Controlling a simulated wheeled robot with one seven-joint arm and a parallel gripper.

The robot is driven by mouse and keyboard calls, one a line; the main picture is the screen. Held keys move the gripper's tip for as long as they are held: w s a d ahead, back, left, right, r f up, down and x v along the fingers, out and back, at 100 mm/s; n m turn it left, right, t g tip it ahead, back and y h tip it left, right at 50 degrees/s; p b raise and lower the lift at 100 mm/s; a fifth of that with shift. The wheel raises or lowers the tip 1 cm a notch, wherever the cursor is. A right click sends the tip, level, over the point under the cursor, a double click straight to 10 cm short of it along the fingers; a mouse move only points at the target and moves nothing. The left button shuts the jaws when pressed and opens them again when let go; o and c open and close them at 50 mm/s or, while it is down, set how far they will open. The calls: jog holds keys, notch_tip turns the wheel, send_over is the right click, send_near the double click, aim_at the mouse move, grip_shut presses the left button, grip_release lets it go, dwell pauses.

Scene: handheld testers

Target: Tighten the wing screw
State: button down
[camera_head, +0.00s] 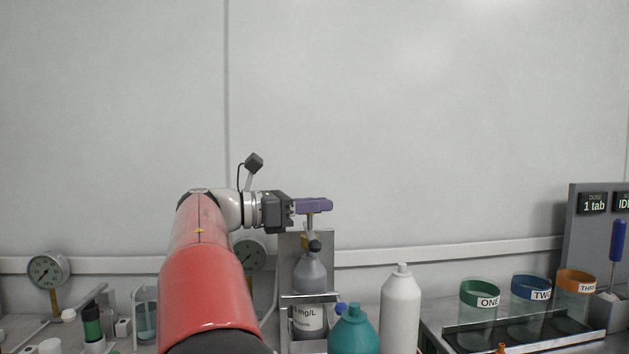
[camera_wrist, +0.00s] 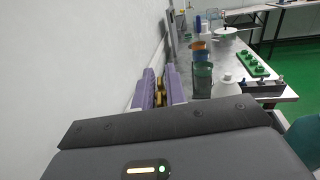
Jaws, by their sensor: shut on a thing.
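My gripper (camera_head: 314,205) reaches right from the red arm, level, just above a grey metal stand (camera_head: 290,246). Its purple fingers (camera_wrist: 159,88) are shut on what looks like the brass wing screw (camera_wrist: 160,98), which shows as a small yellow piece between them in the wrist view. In the head view the fingers hide the top of the screw. How far the screw is turned in cannot be told.
A grey bottle (camera_head: 310,274) stands in the stand, under the gripper. A teal bottle (camera_head: 353,333) and a white bottle (camera_head: 401,312) are in front and to the right. Labelled green, blue and orange-rimmed cups (camera_head: 479,292) stand farther right. A pressure gauge (camera_head: 48,270) is at left. The wall is close behind.

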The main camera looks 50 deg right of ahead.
jog(key=m+g+y+p, duration=0.1)
jog(key=m+g+y, duration=0.2)
jog(key=g, duration=0.1)
jog(key=shift+s, duration=0.1)
jog(key=shift+s+a+m+g+y, duration=0.1)
jog(key=shift+a+m+g+y, duration=0.05)
jog(key=shift+m+g+y, duration=1.1)
jog(key=shift+m+y, duration=0.25)
jog(key=shift+y, duration=0.3)
jog(key=c, duration=1.5)
grip_release()
